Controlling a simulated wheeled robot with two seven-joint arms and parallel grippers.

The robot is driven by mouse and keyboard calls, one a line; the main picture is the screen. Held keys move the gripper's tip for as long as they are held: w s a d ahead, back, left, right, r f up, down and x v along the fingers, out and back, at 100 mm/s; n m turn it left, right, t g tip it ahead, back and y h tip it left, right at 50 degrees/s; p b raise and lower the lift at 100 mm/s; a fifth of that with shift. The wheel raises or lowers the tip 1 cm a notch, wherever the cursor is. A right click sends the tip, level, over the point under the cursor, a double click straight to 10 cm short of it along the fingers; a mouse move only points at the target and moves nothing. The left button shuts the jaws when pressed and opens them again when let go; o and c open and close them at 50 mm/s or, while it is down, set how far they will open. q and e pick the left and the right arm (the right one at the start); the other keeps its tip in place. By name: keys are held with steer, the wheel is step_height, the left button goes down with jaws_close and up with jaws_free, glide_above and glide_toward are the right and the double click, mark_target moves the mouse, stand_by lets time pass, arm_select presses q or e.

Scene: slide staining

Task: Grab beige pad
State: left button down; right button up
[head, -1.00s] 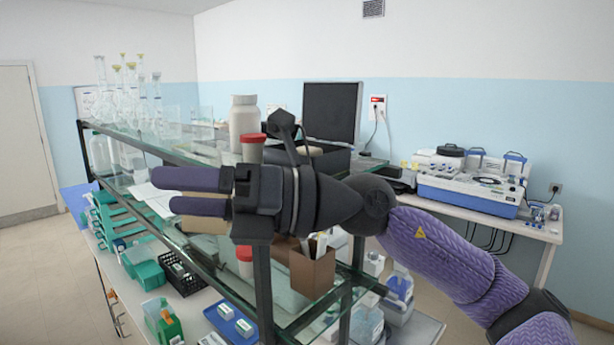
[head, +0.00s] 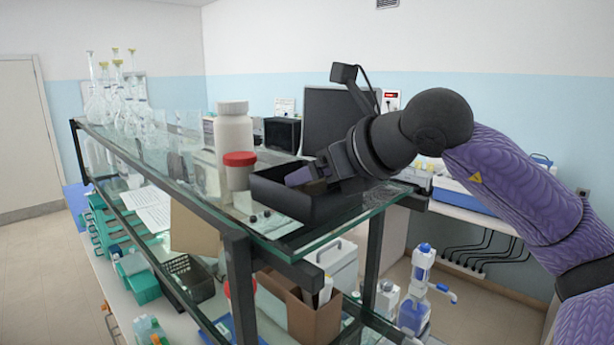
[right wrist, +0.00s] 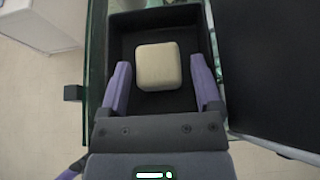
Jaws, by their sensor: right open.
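The beige pad (right wrist: 159,66) is a rounded, block-like piece lying inside a black open box, seen in the right wrist view. The black box (head: 283,201) stands on the top glass shelf in the head view; the pad is hidden there. My right gripper (right wrist: 161,82) is open, its purple fingers on either side of the pad's near part, with gaps on both sides. In the head view the right gripper (head: 302,176) reaches down into the box from the right. My left gripper is not in view.
A white bottle (head: 233,136) and a red-capped jar (head: 239,172) stand left of the box, close to it. Several glass flasks (head: 117,95) stand farther along the shelf. A dark monitor-like panel (head: 325,115) is behind. The glass shelf edge (head: 330,235) runs just in front.

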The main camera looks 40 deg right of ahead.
steer(key=shift+w+a+f, duration=0.1)
steer(key=shift+w+a, duration=0.1)
steer(key=shift+d, duration=0.1)
steer(key=c, duration=1)
